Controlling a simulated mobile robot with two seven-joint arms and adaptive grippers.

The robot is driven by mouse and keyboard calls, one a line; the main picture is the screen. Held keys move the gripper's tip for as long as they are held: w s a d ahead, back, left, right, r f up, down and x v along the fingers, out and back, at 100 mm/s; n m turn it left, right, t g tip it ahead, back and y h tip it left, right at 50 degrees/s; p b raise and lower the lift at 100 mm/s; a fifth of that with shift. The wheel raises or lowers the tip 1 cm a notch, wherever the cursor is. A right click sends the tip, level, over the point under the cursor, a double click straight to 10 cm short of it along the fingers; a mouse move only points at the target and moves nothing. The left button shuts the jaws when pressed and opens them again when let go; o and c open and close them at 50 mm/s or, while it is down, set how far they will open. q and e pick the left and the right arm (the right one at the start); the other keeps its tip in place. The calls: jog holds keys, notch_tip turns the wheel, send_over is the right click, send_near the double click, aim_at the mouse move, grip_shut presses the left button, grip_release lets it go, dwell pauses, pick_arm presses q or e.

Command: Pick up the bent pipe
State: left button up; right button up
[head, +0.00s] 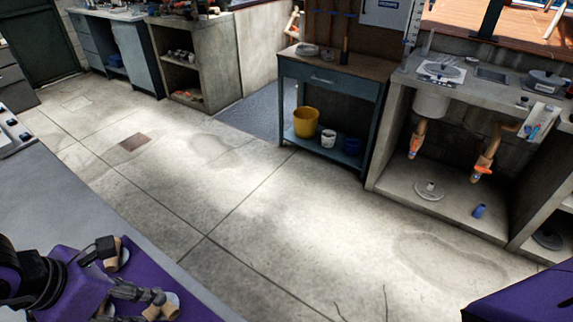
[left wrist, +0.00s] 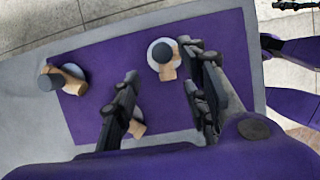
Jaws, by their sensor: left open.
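Several tan pipe pieces with pale round discs lie on a purple mat (left wrist: 92,125). One tan bent pipe (left wrist: 167,68) with a white disc lies at the mat's top middle in the left wrist view. A second piece (left wrist: 78,88) lies at the left edge with a dark round end. A third (left wrist: 138,124) is partly hidden behind a finger. I cannot tell which is the task's pipe. My right gripper is not in view.
The mat lies on a grey worktop (head: 75,205). Beyond it is clear concrete floor (head: 215,215). Along the far side stand a blue bench (head: 335,85) with a yellow bucket (head: 306,122), and a concrete sink counter (head: 395,125) with orange-tipped pipes below.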

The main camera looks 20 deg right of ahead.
aim_at(160, 303)
pick_arm(q)
jog(key=x, duration=0.6)
jog(key=shift+s+d+f+p, duration=0.1)
jog(key=shift+s+d+p, duration=0.15)
jog(key=shift+d+p, duration=0.05)
jog(key=shift+c, duration=0.5)
grip_shut()
